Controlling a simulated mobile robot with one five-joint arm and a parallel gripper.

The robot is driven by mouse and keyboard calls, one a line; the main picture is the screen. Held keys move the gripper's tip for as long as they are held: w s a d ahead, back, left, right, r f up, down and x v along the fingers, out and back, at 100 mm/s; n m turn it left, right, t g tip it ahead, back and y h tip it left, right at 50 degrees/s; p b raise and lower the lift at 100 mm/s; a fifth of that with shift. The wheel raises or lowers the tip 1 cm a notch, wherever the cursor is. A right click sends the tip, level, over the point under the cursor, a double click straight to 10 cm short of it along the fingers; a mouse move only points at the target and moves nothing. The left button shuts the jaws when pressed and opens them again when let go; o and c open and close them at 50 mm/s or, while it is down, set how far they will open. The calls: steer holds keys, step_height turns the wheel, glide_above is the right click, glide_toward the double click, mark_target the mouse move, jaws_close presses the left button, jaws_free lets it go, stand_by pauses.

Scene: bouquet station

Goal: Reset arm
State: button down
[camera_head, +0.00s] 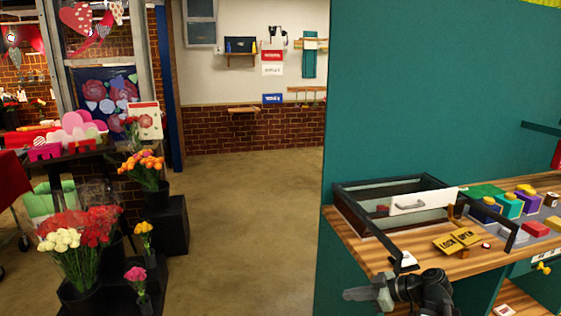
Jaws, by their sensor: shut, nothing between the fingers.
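My gripper (362,293) is at the bottom of the head view, in front of the wooden counter (375,254) and below its top. It points left, its fingers are closed together, and it holds nothing. My dark arm (425,288) is folded behind it; its lower part is cut off by the picture's bottom edge.
On the counter stand a dark-framed box (350,212) with a white handled front (422,201), a yellow LOCK/OPEN sign (457,240) and several coloured blocks (510,205). A teal wall (430,100) rises behind. Flower buckets (82,297) stand at left. The middle floor (245,220) is clear.

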steer(key=s+a+f+m+g+h, duration=0.1)
steer(key=s+a+f+g+h, duration=0.2)
steer(key=a, duration=0.5)
steer(key=s+a+f+g+h, duration=0.1)
steer(key=a+f+g, duration=0.1)
steer(key=a+f, duration=0.45)
steer(key=s+d+f+m+g+h, duration=0.1)
steer(key=d+m+h, duration=0.4)
steer(key=m, duration=0.5)
steer(key=shift+s+d+m+h, duration=0.4)
steer(key=shift+f, duration=0.1)
